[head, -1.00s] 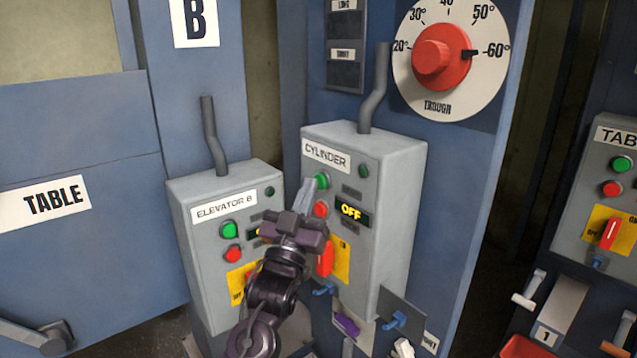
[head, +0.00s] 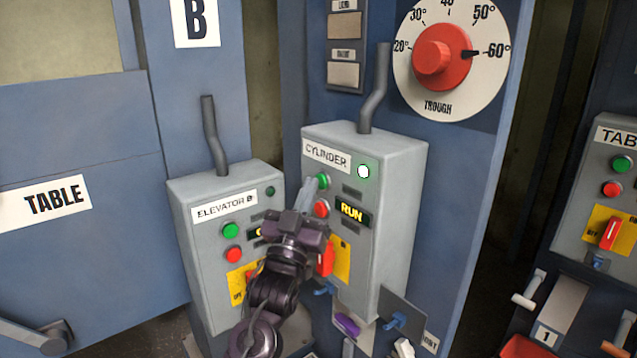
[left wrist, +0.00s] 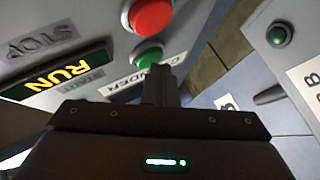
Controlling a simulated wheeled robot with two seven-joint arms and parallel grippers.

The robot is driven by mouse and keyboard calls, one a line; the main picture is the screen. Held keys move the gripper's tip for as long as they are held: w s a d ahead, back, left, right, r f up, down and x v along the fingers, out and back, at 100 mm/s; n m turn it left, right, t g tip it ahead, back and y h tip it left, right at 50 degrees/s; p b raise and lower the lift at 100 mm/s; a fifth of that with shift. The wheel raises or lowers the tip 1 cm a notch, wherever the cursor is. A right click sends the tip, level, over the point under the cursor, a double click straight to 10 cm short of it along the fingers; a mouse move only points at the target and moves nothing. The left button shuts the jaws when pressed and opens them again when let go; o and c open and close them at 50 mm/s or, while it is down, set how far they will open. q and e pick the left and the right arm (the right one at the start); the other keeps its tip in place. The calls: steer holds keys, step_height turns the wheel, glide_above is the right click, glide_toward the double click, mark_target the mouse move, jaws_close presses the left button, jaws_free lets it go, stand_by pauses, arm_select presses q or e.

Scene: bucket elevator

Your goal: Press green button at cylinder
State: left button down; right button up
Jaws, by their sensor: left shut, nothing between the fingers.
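The grey CYLINDER box (head: 389,185) stands in the middle of the head view. Its green button (head: 322,181) sits above a red button (head: 321,208). Its display (head: 352,213) reads RUN in yellow, and a round lamp (head: 363,171) glows white. My left gripper (head: 309,190) is shut and empty, with its fingertips at the green button, seemingly touching it. In the left wrist view the green button (left wrist: 148,57) shows just beyond the fingertips (left wrist: 160,72). My right gripper is not in view.
The ELEVATOR B box (head: 203,232) with its own green and red buttons stands close to the left. A red rotary switch (head: 326,258) is below the red button, close to my gripper. A TROUGH dial (head: 441,57) is above right.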

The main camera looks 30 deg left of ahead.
arm_select(q)
steer(key=shift+s+a, duration=0.2)
steer(key=shift+s, duration=0.45)
steer(key=s, duration=0.1)
steer(key=s+a, duration=0.1)
steer(key=s, duration=0.1)
steer(key=s+a, duration=0.1)
steer(key=shift+s, duration=0.3)
steer(key=shift+f+h, duration=0.15)
steer(key=shift+h, duration=0.15)
stand_by(0.4)
